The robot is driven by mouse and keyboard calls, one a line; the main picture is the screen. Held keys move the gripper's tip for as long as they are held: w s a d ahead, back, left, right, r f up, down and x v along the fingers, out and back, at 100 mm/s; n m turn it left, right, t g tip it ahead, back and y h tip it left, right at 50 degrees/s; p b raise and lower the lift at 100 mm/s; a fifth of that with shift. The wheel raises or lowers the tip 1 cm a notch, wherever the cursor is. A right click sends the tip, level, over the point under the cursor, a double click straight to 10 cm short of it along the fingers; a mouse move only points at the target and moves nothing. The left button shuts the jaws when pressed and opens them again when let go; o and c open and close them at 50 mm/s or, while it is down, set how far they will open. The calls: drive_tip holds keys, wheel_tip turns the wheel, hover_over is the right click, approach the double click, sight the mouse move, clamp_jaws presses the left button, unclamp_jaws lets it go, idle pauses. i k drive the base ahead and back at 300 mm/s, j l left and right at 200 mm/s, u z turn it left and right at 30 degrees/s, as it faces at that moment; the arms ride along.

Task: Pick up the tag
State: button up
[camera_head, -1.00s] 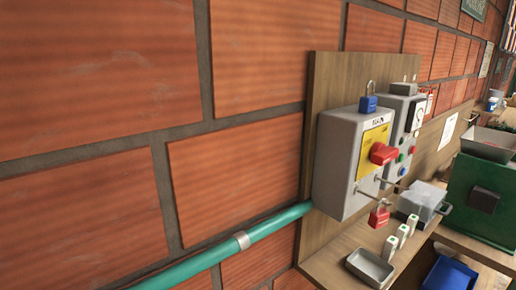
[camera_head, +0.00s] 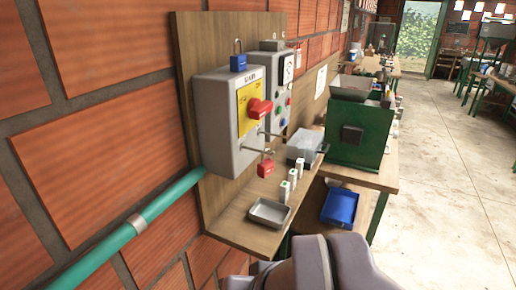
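A small red and white tag (camera_head: 298,54) appears to hang on the wall just past the right edge of the wooden backboard, behind the grey control boxes; it is too small to read. A grey switch box (camera_head: 226,128) with a yellow plate and a red rotary handle (camera_head: 260,108) is on the backboard. A blue padlock (camera_head: 238,60) sits on top of the box. A red padlock (camera_head: 265,169) hangs below two metal rods at the box's front. Grey parts of my arm show at the bottom middle; my gripper's fingers are not in view.
A wooden shelf (camera_head: 236,232) carries a grey tray (camera_head: 269,212), three small white-green items (camera_head: 292,177) and a clear-lidded box (camera_head: 304,147). A blue bin (camera_head: 340,207) and green machine (camera_head: 358,140) stand to the right. Open floor (camera_head: 440,190) lies further right.

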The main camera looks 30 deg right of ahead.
sight(298, 53)
drive_tip(key=i+l, duration=0.2)
drive_tip(key=l, duration=0.2)
drive_tip(key=i+l, duration=0.25)
drive_tip(key=l, duration=0.15)
drive_tip(key=i+l, duration=0.2)
drive_tip(key=l, duration=0.2)
drive_tip(key=i+l, duration=0.25)
drive_tip(key=l, duration=0.15)
drive_tip(key=i+l, duration=0.2)
drive_tip(key=l, duration=0.2)
drive_tip(key=i+l, duration=0.2)
drive_tip(key=l, duration=0.2)
drive_tip(key=i+u, duration=0.05)
